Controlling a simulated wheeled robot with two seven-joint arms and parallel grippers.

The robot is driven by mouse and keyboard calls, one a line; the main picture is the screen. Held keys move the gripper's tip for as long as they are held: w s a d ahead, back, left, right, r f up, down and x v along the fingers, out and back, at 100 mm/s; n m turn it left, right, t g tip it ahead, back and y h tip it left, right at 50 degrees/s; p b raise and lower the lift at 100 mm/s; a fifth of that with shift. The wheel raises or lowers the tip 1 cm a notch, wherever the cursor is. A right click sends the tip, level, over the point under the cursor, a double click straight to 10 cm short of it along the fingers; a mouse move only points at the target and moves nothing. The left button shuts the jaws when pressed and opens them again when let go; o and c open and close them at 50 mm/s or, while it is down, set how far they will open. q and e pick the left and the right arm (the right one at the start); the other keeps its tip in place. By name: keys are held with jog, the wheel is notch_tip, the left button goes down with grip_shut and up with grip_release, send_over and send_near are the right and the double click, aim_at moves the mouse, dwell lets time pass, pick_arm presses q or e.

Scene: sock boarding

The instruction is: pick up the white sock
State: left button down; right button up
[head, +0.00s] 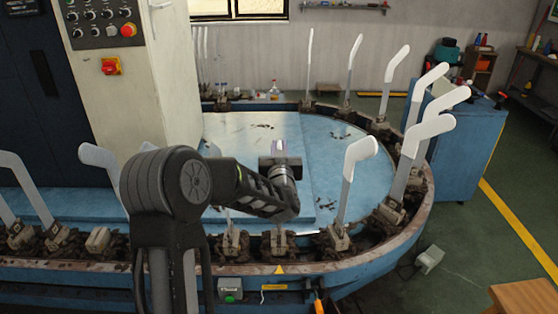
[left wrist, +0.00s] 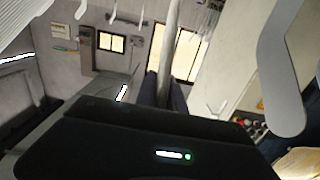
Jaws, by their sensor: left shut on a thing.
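My left gripper (head: 280,160) is above the blue machine bed, with its forearm reaching in from the left. In the left wrist view its dark fingers (left wrist: 167,92) are shut on a pale narrow strip (left wrist: 172,40). I cannot tell whether this strip is the white sock or the stem of a form. In the head view the strip cannot be made out at the gripper. Leg-shaped forms with white tops, such as the near one (head: 361,150), stand around the bed; I cannot tell whether socks cover them. My right gripper is not in view.
The blue oval machine bed (head: 325,160) has a rusty rim (head: 385,250) carrying several upright forms, some close to my forearm. A tall control cabinet (head: 105,70) stands at the back left. A blue cabinet (head: 470,140) stands to the right. In the left wrist view a large pale form (left wrist: 283,80) is near the gripper.

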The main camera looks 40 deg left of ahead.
pick_arm(q)
notch_tip(320, 180, up, 10)
jog(key=shift+r+b, duration=0.1)
jog(key=shift+b, duration=0.55)
dwell(0.6)
notch_tip(320, 180, up, 10)
jog(key=p, duration=0.7)
jog(key=shift+r, duration=0.2)
dwell(0.7)
